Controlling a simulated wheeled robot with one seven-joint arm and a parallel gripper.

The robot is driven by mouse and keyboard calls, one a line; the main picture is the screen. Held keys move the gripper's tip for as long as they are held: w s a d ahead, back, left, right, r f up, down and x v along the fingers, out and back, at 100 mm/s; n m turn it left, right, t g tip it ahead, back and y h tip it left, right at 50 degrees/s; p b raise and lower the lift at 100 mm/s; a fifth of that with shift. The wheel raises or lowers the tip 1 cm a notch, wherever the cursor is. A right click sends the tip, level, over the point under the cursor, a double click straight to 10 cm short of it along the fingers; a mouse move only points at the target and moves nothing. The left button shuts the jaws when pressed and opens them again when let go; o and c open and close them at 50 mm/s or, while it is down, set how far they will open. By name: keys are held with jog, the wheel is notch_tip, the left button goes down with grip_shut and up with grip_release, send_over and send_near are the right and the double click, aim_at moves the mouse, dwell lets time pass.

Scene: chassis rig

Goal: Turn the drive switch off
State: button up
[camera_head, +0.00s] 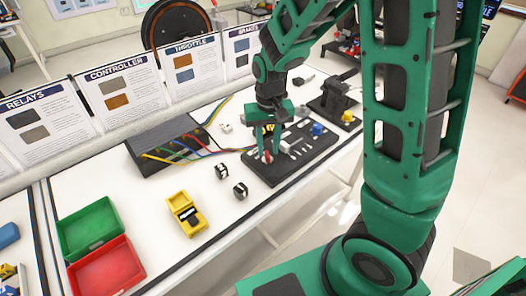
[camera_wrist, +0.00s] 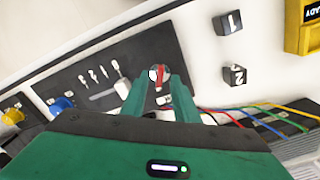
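A dark control panel (camera_head: 272,173) lies on the white table. A red-handled knob with a pale round base (camera_wrist: 158,73), likely the drive switch, is near the panel's end; its label is not readable. The red handle also shows in the head view (camera_head: 267,156). My green gripper (camera_head: 267,150) points down over it, with one finger on each side. In the wrist view the fingertips (camera_wrist: 160,84) stand apart around the red handle, with a small gap visible; firm contact does not show.
Colored wires run to a dark box (camera_head: 150,162). Two numbered cubes (camera_head: 240,190), a yellow device (camera_head: 187,215) and red and green trays (camera_head: 102,268) stand left.

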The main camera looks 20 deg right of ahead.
aim_at(268, 156)
jog(key=shift+f, duration=1.15)
